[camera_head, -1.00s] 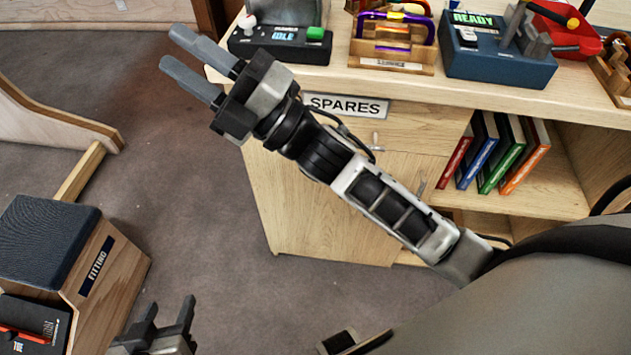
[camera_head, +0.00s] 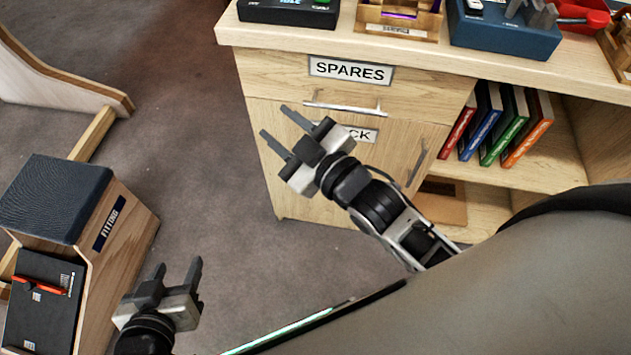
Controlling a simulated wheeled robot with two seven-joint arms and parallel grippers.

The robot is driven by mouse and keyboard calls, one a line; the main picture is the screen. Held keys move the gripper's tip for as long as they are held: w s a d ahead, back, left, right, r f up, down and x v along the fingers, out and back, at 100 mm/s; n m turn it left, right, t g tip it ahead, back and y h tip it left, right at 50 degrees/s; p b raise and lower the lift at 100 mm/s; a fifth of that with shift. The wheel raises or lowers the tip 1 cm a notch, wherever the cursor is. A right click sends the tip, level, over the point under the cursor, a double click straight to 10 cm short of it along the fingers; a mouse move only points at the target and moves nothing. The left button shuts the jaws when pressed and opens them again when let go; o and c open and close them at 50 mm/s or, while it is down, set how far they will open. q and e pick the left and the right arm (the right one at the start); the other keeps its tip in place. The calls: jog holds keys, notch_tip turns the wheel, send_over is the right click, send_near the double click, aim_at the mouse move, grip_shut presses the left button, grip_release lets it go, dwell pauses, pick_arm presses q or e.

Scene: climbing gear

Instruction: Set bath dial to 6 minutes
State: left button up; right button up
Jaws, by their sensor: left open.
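I cannot make out a bath dial in this view. A dark control box (camera_head: 286,12) with a lit screen and a green button is cut off by the top edge. A blue instrument box (camera_head: 505,35) stands on the counter, also cut off at the top. My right gripper (camera_head: 275,121) is open and empty, in front of the cabinet's drawers and below the counter. My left gripper (camera_head: 178,263) is open and empty at the lower left, over the floor beside the fitting bench.
The wooden cabinet (camera_head: 270,85) has a SPARES drawer, a lower door and a shelf of several coloured books (camera_head: 500,128). A wooden tray (camera_head: 398,20) sits between the boxes. The fitting bench (camera_head: 125,250) stands at left. Grey floor (camera_head: 200,170) is clear between them.

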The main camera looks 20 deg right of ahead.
jog(key=s+d+f+m+g+h, duration=0.2)
jog(key=s+f+m+g, duration=0.1)
jog(key=s+f, duration=0.4)
jog(key=shift+f+m+p, duration=0.3)
jog(key=shift+f+m, duration=0.05)
jog(key=shift+m, duration=0.45)
jog(key=shift+d, duration=0.1)
